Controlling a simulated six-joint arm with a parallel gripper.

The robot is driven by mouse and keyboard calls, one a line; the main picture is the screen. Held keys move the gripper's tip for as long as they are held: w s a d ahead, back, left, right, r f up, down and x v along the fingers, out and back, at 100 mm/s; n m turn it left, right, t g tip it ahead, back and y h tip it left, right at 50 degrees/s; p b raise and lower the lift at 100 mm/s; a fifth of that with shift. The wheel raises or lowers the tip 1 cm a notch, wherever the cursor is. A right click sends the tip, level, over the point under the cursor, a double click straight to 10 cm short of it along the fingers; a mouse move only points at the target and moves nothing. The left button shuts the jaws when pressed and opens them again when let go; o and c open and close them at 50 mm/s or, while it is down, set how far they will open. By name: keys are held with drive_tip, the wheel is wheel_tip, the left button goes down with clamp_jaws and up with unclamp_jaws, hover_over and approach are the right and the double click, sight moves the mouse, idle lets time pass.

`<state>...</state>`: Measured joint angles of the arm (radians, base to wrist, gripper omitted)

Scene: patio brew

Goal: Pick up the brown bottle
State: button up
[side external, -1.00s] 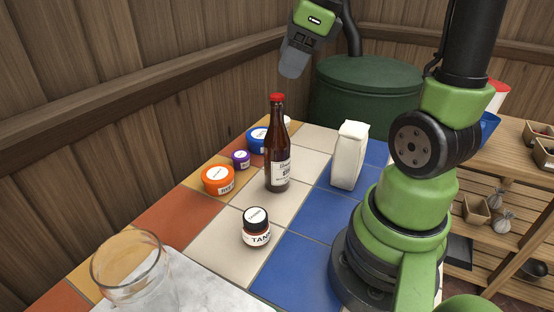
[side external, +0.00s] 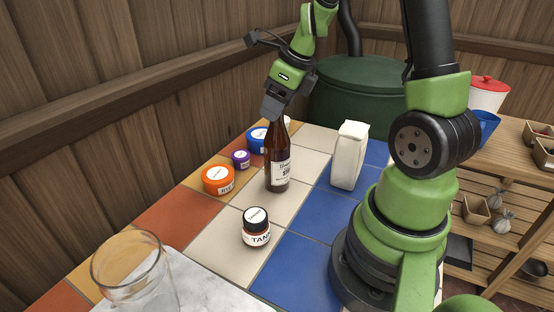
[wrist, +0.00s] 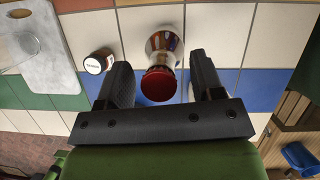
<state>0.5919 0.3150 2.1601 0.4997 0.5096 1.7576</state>
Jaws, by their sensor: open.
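The brown bottle (side external: 278,165) stands upright on the tiled table, with a pale label facing the side camera. In the side external view my gripper (side external: 272,112) is over its top and hides the red cap. In the wrist view the red cap (wrist: 158,84) sits between the two dark fingers of my gripper (wrist: 160,82), with a gap on either side. My gripper is open around the cap and neck. I cannot tell whether either finger touches the glass.
A small dark-lidded jar (side external: 256,228) stands in front of the bottle. An orange tub (side external: 217,180), a purple tub (side external: 241,160) and a blue tub (side external: 257,140) line its left. A white packet (side external: 349,155) stands to its right. A glass jar (side external: 134,275) is at front left.

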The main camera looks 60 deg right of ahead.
drive_tip(key=shift+f, duration=0.15)
clamp_jaws()
idle(0.4)
